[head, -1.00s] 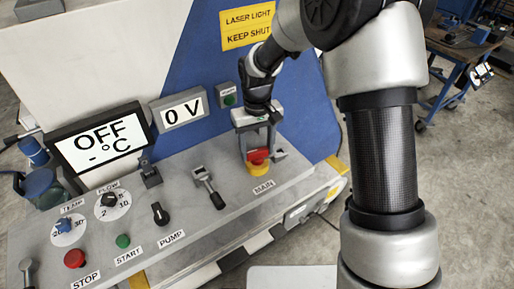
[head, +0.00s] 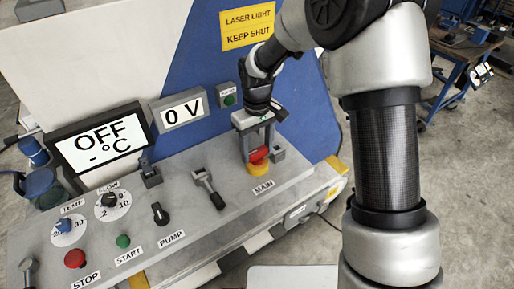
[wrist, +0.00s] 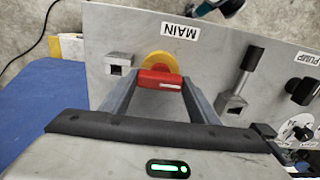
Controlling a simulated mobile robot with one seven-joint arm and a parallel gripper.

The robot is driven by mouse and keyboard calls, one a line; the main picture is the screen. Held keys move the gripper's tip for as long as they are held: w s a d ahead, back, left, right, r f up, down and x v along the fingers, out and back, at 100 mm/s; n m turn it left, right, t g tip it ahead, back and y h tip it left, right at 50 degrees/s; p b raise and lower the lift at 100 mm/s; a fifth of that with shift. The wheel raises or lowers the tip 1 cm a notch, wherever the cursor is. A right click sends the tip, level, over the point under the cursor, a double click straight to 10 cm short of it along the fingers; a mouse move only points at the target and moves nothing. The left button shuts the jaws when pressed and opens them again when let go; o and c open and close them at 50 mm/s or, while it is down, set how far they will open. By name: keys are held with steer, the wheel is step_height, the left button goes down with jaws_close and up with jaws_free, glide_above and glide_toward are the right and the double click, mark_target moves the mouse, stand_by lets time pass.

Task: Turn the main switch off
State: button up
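The main switch has a red handle (head: 258,155) on a round yellow base (head: 258,168), above the MAIN label (head: 263,186) at the right end of the panel. My gripper (head: 257,150) reaches down to it from above, one finger on each side of the handle. In the wrist view the red handle (wrist: 160,79) fills the space between my fingertips (wrist: 160,82), and they look closed on its two ends. The yellow base (wrist: 158,60) shows behind it. The handle lies slightly tilted. The displays read 0 V (head: 184,107) and OFF (head: 98,143).
A grey lever switch (head: 208,188) stands left of the main switch, and a small grey block (head: 278,154) close on its right. Further left are the pump knob (head: 160,213), green START button (head: 123,241) and red STOP button (head: 75,258). A blue wall rises behind.

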mark_target(257, 150)
steer(key=o, duration=0.4)
steer(key=shift+r, duration=0.1)
steer(key=shift+r+p, duration=0.35)
steer(key=shift+r, duration=8.35)
